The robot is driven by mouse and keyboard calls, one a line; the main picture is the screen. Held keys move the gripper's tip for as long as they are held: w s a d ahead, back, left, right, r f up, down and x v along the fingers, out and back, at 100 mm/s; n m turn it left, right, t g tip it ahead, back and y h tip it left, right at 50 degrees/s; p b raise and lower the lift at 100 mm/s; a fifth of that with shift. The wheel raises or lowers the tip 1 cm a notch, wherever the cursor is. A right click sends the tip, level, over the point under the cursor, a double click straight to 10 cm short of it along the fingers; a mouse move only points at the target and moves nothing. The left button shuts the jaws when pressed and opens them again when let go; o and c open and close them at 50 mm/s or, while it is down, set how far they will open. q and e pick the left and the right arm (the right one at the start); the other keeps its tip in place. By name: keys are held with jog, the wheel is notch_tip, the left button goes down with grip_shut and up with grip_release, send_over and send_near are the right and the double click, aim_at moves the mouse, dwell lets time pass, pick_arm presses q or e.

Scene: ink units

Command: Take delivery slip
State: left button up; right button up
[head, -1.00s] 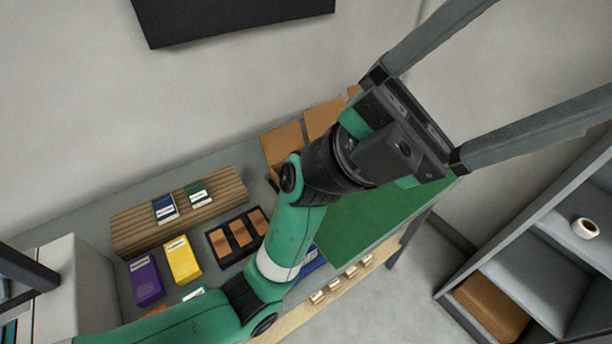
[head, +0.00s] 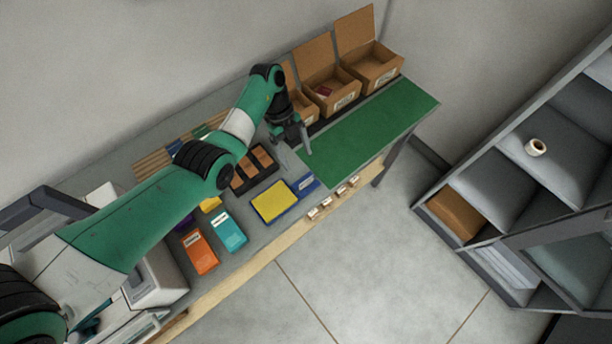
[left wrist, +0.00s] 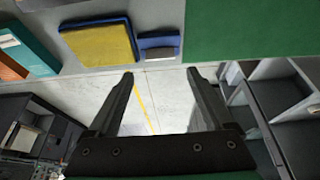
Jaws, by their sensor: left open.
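I cannot make out a delivery slip for certain in either view. My left gripper (head: 293,145) is open and empty above the bench, near the left end of the green mat (head: 375,138). In the left wrist view its two fingers (left wrist: 160,75) are spread apart, with only floor between them. My right gripper is not in view.
Open cardboard boxes (head: 371,70) line the back of the bench. A yellow pad in a blue tray (head: 271,202), a teal box (head: 229,231), an orange box (head: 199,253) and a dark tray of brown blocks (head: 254,168) lie left of the mat. Grey shelving (head: 490,180) stands right.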

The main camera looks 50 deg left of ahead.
aim_at(306, 181)
pick_arm(q)
jog(key=b+x, duration=0.1)
jog(key=x, duration=0.4)
jog(key=b+x, duration=0.2)
jog(key=x, duration=0.3)
jog(key=shift+d, duration=0.2)
jog(key=shift+r, duration=0.1)
jog(key=shift+c, duration=0.2)
jog(key=c, duration=1)
jog(key=shift+r+p, duration=0.35)
jog(key=shift+r, duration=0.15)
jog(key=shift+c, duration=0.2)
jog(key=r+p, duration=0.3)
jog(key=r, duration=0.1)
jog(key=shift+s+d+r+p, duration=0.15)
jog(key=shift+s+d+p, duration=0.15)
jog(key=shift+s, duration=0.1)
jog(key=s+d+r+p, duration=0.7)
jog(key=s+p, duration=0.3)
jog(key=shift+s+d+r+p, duration=0.3)
jog(key=shift+r+p, duration=0.05)
jog(key=shift+p, duration=0.05)
